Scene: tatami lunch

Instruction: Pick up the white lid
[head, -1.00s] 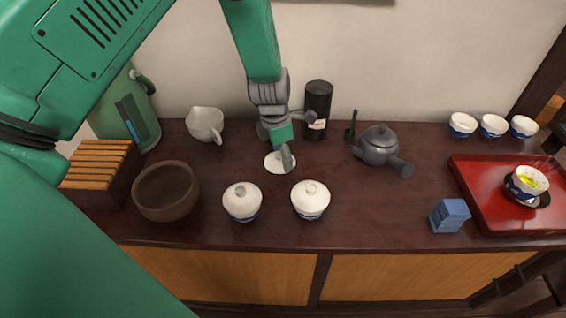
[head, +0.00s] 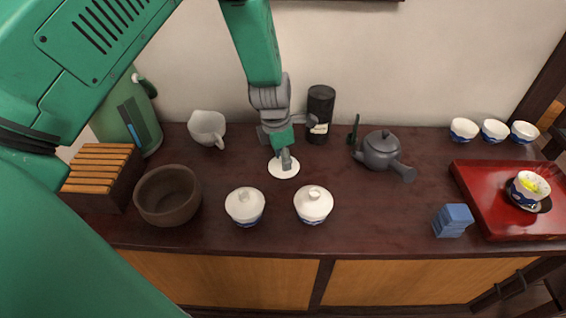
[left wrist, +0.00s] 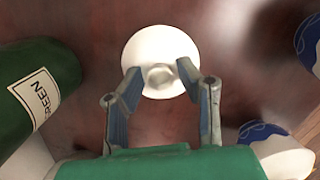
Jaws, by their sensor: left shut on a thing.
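The loose white lid (head: 284,174) is a round disc on the dark counter, behind the two lidded cups. In the left wrist view the lid (left wrist: 150,45) shows its round knob facing me. My left gripper (head: 284,160) is directly above the lid, pointing down. In the left wrist view its two fingers (left wrist: 160,72) stand on either side of the knob, and the gripper is shut on the lid. The lid appears to be at counter level; any small gap under it is hidden. My right gripper is in neither view.
Two lidded cups (head: 245,205) (head: 313,204) stand in front. A dark canister (head: 320,108) and a grey teapot (head: 382,150) stand behind and right. A white pitcher (head: 207,127) and brown bowl (head: 167,195) are left. A blue block (head: 452,220) and red tray (head: 480,200) are right.

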